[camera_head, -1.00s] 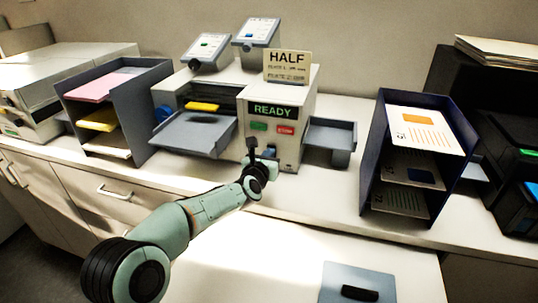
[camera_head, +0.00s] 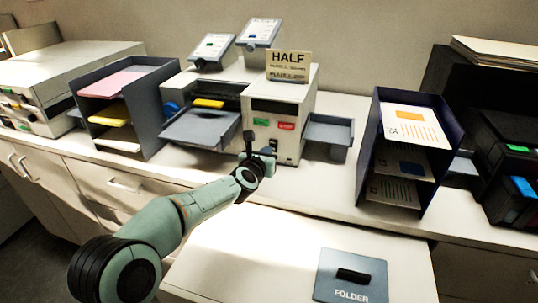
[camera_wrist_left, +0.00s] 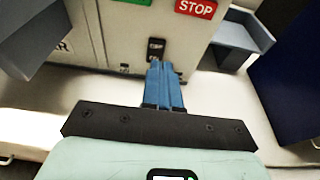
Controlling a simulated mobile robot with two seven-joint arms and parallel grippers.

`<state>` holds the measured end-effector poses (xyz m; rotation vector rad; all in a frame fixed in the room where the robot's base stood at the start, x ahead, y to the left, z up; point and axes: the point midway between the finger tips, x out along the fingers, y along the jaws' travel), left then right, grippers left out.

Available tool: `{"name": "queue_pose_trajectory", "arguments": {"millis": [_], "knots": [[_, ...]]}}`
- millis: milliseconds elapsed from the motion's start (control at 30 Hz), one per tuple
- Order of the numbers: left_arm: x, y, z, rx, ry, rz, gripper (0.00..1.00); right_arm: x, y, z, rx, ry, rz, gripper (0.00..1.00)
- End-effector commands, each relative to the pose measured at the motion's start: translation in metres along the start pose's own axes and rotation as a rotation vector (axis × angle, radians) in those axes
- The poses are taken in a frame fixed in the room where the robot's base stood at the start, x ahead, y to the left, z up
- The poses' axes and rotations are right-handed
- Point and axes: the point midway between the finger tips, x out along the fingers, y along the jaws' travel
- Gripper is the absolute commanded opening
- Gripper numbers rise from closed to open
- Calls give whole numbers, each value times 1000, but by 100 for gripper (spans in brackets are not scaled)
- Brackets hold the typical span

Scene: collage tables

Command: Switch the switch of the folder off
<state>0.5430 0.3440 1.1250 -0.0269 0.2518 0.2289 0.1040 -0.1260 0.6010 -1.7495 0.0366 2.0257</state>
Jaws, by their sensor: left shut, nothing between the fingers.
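The folder (camera_head: 282,105) is a pale box-shaped machine on the counter, with a sign reading HALF on top. Its display (camera_head: 275,107) is dark. A green button (camera_head: 261,122) and a red STOP button (camera_head: 286,126) sit below it. In the left wrist view the small black switch (camera_wrist_left: 156,47) shows on the front panel under the buttons. My left gripper (camera_wrist_left: 160,70) has its blue fingers together and empty, just below the switch; whether they touch it I cannot tell. In the head view its arm hides part of the panel's lower front. My right gripper is not in view.
Grey trays (camera_head: 200,130) (camera_head: 329,131) stick out on both sides of the folder. Paper racks stand left (camera_head: 150,110) and right (camera_head: 373,140). A blue-grey board (camera_head: 335,262) marked FOLDER lies in front. The counter right of the folder has free room.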

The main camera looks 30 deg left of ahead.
Motion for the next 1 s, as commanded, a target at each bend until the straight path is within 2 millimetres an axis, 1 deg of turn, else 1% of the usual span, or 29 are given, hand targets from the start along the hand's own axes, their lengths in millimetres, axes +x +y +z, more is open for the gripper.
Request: {"name": "queue_pose_trajectory", "arguments": {"millis": [33, 200, 300, 400, 567, 1000], "knots": [[-14, 0, 4, 0, -5, -1, 0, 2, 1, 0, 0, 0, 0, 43], [-50, 0, 11, -1, -3, 0, 0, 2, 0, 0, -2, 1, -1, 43], [-64, 0, 15, 0, -4, 0, 0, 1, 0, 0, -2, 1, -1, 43], [-74, 0, 16, -1, -3, 1, 0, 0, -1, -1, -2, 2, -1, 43], [-79, 0, 16, 1, -1, 1, 0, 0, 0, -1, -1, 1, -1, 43], [-79, 0, 16, 1, -1, 1, 0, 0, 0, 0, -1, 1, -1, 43]]}}
